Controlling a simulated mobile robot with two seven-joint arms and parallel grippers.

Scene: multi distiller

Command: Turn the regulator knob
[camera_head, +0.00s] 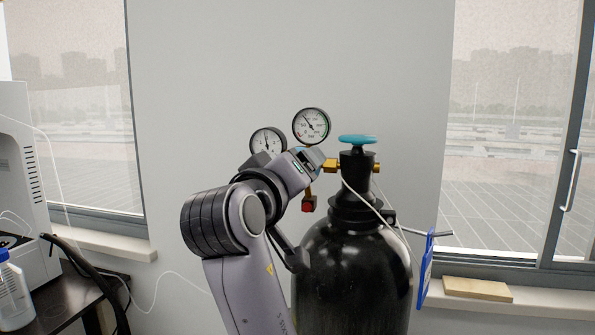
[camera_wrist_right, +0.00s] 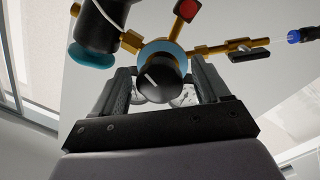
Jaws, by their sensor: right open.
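The regulator knob (camera_wrist_right: 160,80) is black with a white pointer line and has a light blue ring behind it. In the right wrist view it sits between the two fingers of my right gripper (camera_wrist_right: 164,78), with a visible gap to each side. The fingers are open; contact with the knob cannot be told. In the head view my right gripper (camera_head: 309,158) is at the regulator, just below the gauges, and it hides the knob. Two round gauges, the left (camera_head: 268,142) and the right (camera_head: 311,126), show above it. My left gripper is not in view.
A black gas cylinder (camera_head: 350,275) with a teal handwheel (camera_head: 357,139) stands right of my arm. A red-ended fitting (camera_head: 308,204) hangs below the regulator. A white tube runs past the cylinder neck. A blue tag (camera_head: 426,268) hangs at the right. A bottle (camera_head: 12,295) stands far left.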

